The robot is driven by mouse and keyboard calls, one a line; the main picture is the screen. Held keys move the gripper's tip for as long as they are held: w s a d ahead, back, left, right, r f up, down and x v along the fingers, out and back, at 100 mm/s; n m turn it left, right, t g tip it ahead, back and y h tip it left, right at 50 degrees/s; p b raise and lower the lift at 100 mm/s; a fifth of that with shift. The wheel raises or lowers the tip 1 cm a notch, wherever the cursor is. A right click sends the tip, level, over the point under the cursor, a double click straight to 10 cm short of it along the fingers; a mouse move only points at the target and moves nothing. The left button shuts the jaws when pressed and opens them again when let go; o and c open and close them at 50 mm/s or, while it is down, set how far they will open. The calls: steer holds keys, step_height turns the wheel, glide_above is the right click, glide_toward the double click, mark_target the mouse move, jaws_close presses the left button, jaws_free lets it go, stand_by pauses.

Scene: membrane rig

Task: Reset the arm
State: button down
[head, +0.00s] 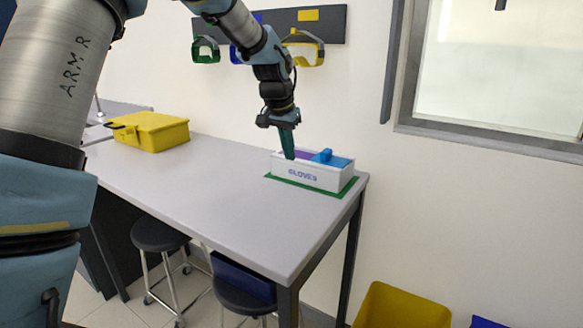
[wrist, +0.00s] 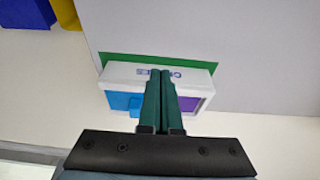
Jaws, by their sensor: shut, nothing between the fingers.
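My gripper (head: 288,152) is at the far right end of the table, pointing down over the white glove box (head: 309,176). Its green fingers are shut together with nothing between them. In the wrist view the fingers (wrist: 161,75) overlap the middle of the glove box (wrist: 118,70), between its blue and purple compartments. I cannot tell whether the fingertips touch the box. My arm reaches out from the upper left in the head view.
The glove box stands on a green mat (head: 283,181) on the grey table (head: 200,190). A yellow case (head: 150,130) sits at the back left. Goggles (head: 303,50) hang on the wall. Stools (head: 158,236) and a yellow bin (head: 402,308) stand below. The table's middle is clear.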

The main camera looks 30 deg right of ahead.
steer(key=shift+v, duration=1.25)
steer(key=w+a+f+n+y, duration=0.1)
steer(key=a+f+n, duration=0.1)
steer(key=a, duration=0.9)
steer(key=a+f+n+y, duration=0.1)
steer(key=a+f+n, duration=0.15)
steer(key=a, duration=0.75)
steer(key=s+a+f+n, duration=0.2)
steer(key=s+a, duration=0.3)
steer(key=a, duration=0.5)
steer(key=s+a+f+n, duration=0.3)
steer(key=s+a, duration=0.3)
steer(key=a, duration=0.4)
steer(key=shift+s+a+n+y, duration=0.2)
steer(key=shift+a+n+y, duration=0.2)
steer(key=shift+n, duration=0.35)
